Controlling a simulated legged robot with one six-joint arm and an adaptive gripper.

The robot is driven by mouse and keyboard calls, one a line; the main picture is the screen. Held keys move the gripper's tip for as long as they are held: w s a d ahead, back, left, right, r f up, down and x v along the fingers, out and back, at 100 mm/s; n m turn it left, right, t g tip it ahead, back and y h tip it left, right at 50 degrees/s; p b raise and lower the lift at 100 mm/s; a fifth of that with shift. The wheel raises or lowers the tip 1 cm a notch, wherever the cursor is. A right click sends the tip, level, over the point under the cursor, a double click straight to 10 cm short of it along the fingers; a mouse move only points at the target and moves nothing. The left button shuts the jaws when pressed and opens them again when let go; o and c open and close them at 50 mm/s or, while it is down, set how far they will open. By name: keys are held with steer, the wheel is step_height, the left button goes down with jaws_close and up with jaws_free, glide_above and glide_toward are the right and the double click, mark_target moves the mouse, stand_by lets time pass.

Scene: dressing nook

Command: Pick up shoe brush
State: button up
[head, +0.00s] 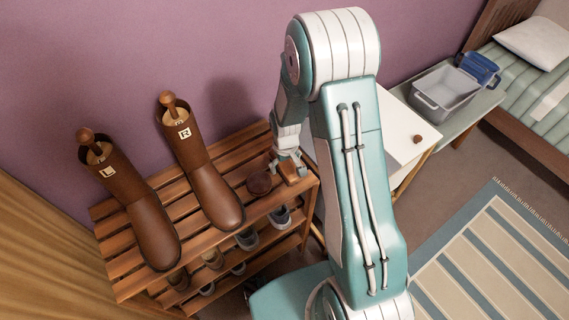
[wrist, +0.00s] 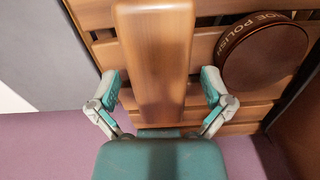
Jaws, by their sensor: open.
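The shoe brush (wrist: 155,45) shows in the wrist view as a long, smooth wooden block lying on the slatted rack top. In the head view the brush (head: 291,174) is small and partly hidden by my gripper (head: 288,160), at the rack's right end. My gripper (wrist: 161,88) is open, with one finger on each side of the brush. Gaps show between the fingers and the brush's sides. The brush's bristles are hidden beneath it.
A round brown shoe polish tin (wrist: 264,54) lies close beside the brush; it also shows in the head view (head: 259,183). Two tall brown boots, L (head: 140,215) and R (head: 207,175), stand on the wooden rack (head: 180,247). Shoes sit on lower shelves.

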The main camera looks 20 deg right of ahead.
mark_target(285, 164)
steer(key=c, duration=1.2)
steer(key=shift+r, duration=0.1)
steer(key=shift+r, duration=0.25)
step_height(285, 164, up, 2)
steer(key=shift+r, duration=0.2)
steer(key=s+a+r, duration=0.8)
steer(key=s+r, duration=0.2)
steer(key=s, duration=0.1)
steer(key=shift+s, duration=0.25)
